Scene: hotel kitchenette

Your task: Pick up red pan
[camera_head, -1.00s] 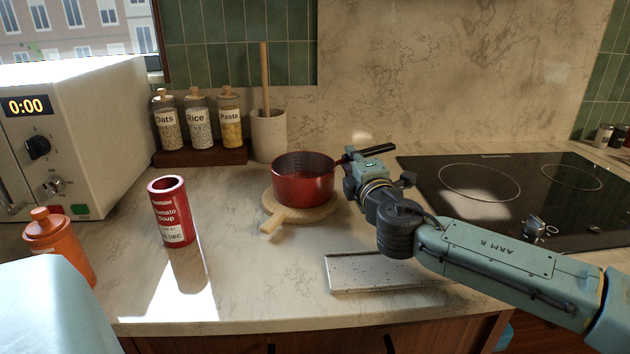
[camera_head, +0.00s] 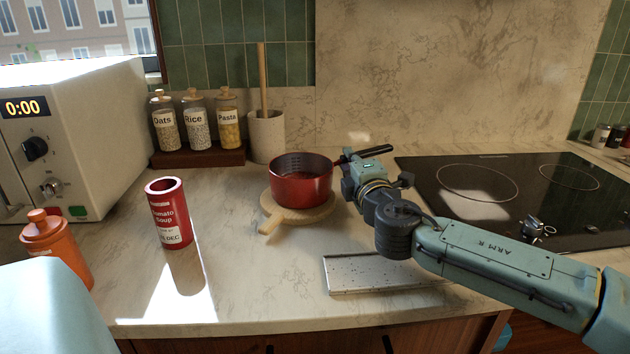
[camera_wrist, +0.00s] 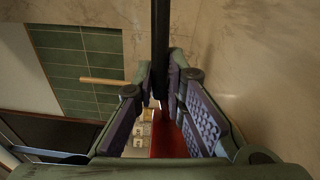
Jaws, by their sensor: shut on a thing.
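The red pan (camera_head: 300,186) sits upright over the round wooden board (camera_head: 273,216) on the counter; I cannot tell whether its base touches the board. Its black handle (camera_head: 376,152) points right, toward the hob. My gripper (camera_head: 350,160) is at the handle, just right of the pan, and is shut on it. In the wrist view the dark handle (camera_wrist: 160,40) runs between the fingers of my gripper (camera_wrist: 163,85), and part of the red pan (camera_wrist: 168,140) shows below them. The fingertips are partly hidden in the head view.
A tomato soup can (camera_head: 169,214) and an orange jar (camera_head: 58,247) stand left, by the microwave (camera_head: 95,130). Storage jars (camera_head: 196,125) and a utensil crock (camera_head: 267,138) stand behind. A speckled tray (camera_head: 375,275) lies in front of my arm. The black hob (camera_head: 500,205) is right.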

